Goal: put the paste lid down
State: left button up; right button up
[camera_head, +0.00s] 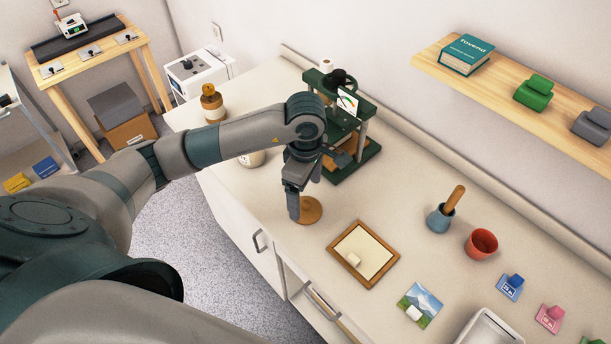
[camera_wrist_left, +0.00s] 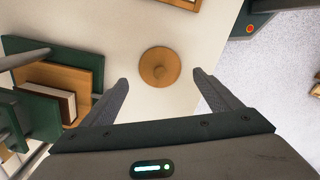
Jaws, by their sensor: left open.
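The paste lid (camera_head: 309,210) is a round, orange-brown disc lying flat on the pale counter, in front of the green press. In the left wrist view the lid (camera_wrist_left: 159,67) shows a small central knob and lies beyond and between my fingertips, apart from both. My left gripper (camera_head: 294,206) is open and empty, right beside the lid in the head view; its two fingers spread wide in the wrist view (camera_wrist_left: 160,82). A pale jar (camera_head: 251,158) on the counter is partly hidden behind my left arm. My right gripper is not in view.
The green press (camera_head: 368,150) stands just behind my left gripper. A wooden-framed tray (camera_head: 364,254) with a small white block lies to the right. An amber bottle (camera_head: 212,103) stands at the counter's far left.

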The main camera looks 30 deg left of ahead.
aim_at(306, 202)
pick_arm(q)
notch_tip(306, 202, up, 7)
jog(key=b, duration=0.2)
jog(key=shift+r, duration=0.2)
dwell(0.7)
jog(key=shift+s+f, duration=0.1)
jog(key=shift+s, duration=0.05)
